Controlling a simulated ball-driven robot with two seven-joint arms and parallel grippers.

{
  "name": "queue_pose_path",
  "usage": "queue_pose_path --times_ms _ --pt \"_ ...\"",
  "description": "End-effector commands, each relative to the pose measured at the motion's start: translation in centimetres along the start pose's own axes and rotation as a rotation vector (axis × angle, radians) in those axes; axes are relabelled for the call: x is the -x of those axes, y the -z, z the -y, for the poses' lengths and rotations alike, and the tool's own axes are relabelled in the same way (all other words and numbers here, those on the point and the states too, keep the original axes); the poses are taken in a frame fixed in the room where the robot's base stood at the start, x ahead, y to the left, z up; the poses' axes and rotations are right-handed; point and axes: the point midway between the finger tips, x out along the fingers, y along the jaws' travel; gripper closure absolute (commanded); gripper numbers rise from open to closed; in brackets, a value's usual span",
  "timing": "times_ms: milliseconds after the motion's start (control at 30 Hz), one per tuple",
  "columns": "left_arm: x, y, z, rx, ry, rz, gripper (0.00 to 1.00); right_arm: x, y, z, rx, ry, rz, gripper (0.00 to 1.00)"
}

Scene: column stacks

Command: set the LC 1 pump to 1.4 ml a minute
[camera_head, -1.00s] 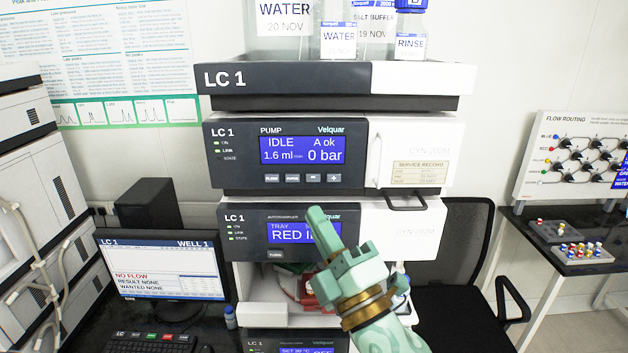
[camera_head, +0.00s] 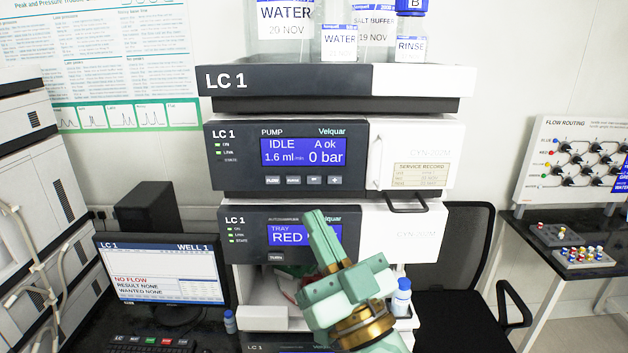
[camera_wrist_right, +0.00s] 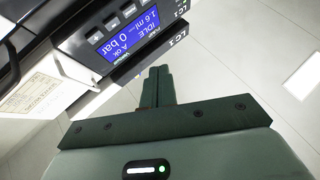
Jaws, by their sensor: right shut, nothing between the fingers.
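The LC 1 pump (camera_head: 288,155) is the dark-fronted module in the middle of the stack. Its blue display (camera_head: 303,151) reads IDLE, A ok, 1.6 ml/min and 0 bar. A row of buttons lies under the display: FLOW (camera_head: 272,180), one beside it, a minus button (camera_head: 314,180) and a plus button (camera_head: 334,180). My right gripper (camera_head: 314,217) is shut and empty, in front of the autosampler below the pump, its tip below the minus button. The pump display (camera_wrist_right: 125,38) shows upside down in the right wrist view, beyond the shut fingers (camera_wrist_right: 158,75). My left gripper is not in view.
The autosampler display (camera_head: 290,234) is partly hidden by my fingers. Bottles such as RINSE (camera_head: 410,48) stand on the top tray. A handle (camera_head: 407,205) sticks out right of the pump. A monitor (camera_head: 160,270) reading NO FLOW stands at left.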

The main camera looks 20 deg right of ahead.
Motion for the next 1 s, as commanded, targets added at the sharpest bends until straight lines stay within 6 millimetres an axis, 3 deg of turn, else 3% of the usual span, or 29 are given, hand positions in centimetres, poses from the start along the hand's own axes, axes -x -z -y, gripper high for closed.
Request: queue_pose_path --times_ms 600,1000 --pt "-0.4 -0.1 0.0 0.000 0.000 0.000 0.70 -5.0 -3.7 -3.6 0.004 -0.001 0.001 1.00" --pt "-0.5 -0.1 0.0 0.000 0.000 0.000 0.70 -6.1 -4.4 -4.5 0.002 -0.001 0.000 1.00"
